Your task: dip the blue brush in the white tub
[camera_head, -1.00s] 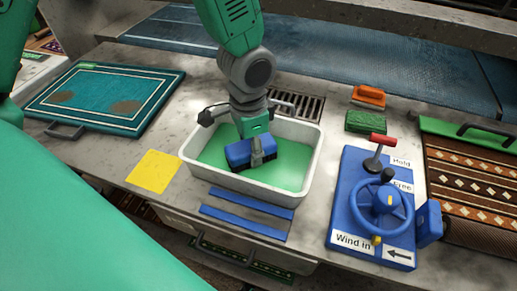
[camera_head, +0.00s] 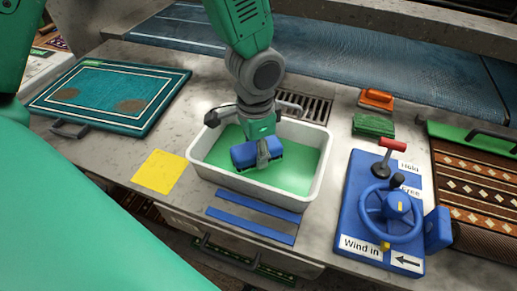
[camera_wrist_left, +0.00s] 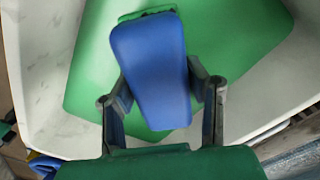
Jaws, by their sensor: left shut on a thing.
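The white tub (camera_head: 318,180) stands on the counter and holds green liquid (camera_head: 290,178). My left gripper (camera_head: 262,152) comes down over the tub and is shut on the blue brush (camera_head: 243,155). The brush is inside the tub's rim, close to the green liquid; I cannot tell how deep its bristles sit. In the left wrist view the brush's blue back (camera_wrist_left: 150,65) lies between the two fingers (camera_wrist_left: 160,95), with green liquid (camera_wrist_left: 85,75) around it and the white tub wall (camera_wrist_left: 30,60) beyond. My right gripper is not in view.
A yellow cloth (camera_head: 160,171) and blue strips (camera_head: 250,222) lie by the tub. A teal rug (camera_head: 105,95) with brown stains is at left. A blue wheel control panel (camera_head: 350,215), green sponge (camera_head: 373,125), orange brush (camera_head: 376,99) and patterned rug (camera_head: 470,180) are at right.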

